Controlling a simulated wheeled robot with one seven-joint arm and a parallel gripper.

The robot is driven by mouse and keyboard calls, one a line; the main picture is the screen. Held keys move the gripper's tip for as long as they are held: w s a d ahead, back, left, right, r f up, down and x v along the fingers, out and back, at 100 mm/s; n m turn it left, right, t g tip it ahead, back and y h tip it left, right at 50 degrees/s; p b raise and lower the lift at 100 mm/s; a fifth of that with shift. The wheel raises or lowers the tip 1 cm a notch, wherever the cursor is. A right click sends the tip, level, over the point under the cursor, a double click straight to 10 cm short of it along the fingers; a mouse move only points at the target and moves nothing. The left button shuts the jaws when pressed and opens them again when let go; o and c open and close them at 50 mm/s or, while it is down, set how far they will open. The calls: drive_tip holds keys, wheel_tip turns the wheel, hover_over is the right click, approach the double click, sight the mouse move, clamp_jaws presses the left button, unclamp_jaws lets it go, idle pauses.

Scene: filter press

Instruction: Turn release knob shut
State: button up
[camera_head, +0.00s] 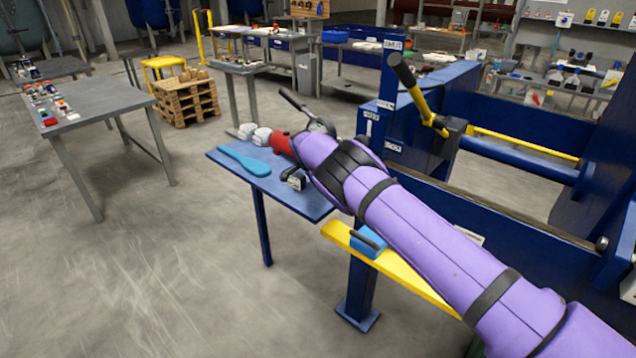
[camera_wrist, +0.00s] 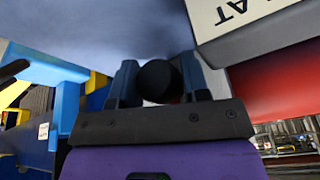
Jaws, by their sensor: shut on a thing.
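The release knob, a round black knob (camera_wrist: 158,82), sits between the two fingers of my gripper (camera_wrist: 160,72) in the wrist view. My gripper is shut on it, one finger on each side. In the head view my purple arm covers both the fingers and the knob. A red body (camera_head: 281,143) shows just past the end of my arm, on the blue side table. A black lever (camera_head: 293,100) rises beside it. In the wrist view a large red surface (camera_wrist: 285,85) lies to the right of the fingers.
The blue side table (camera_head: 235,175) carries a light blue paddle (camera_head: 244,159) and white bundles (camera_head: 261,136). A yellow rail (camera_head: 410,278) with a blue block (camera_head: 367,242) lies below my arm. A blue press frame stands right.

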drive_tip(key=shift+w+r+g+h, duration=0.1)
drive_tip(key=shift+r+g+h, duration=0.15)
drive_tip(key=shift+h, duration=0.25)
idle(0.3)
drive_tip(key=o, duration=0.6)
drive_tip(key=shift+f, duration=0.1)
drive_tip(key=shift+f, duration=0.1)
drive_tip(key=shift+y, duration=0.3)
drive_tip(key=shift+m+t+y, duration=0.3)
drive_tip(key=shift+t+y, duration=0.65)
drive_tip(key=shift+y, duration=0.25)
drive_tip(key=shift+d+m+t+y, duration=0.1)
drive_tip(key=shift+m+t+y, duration=0.3)
drive_tip(key=shift+t+y, duration=1.1)
drive_tip(key=shift+y, duration=0.3)
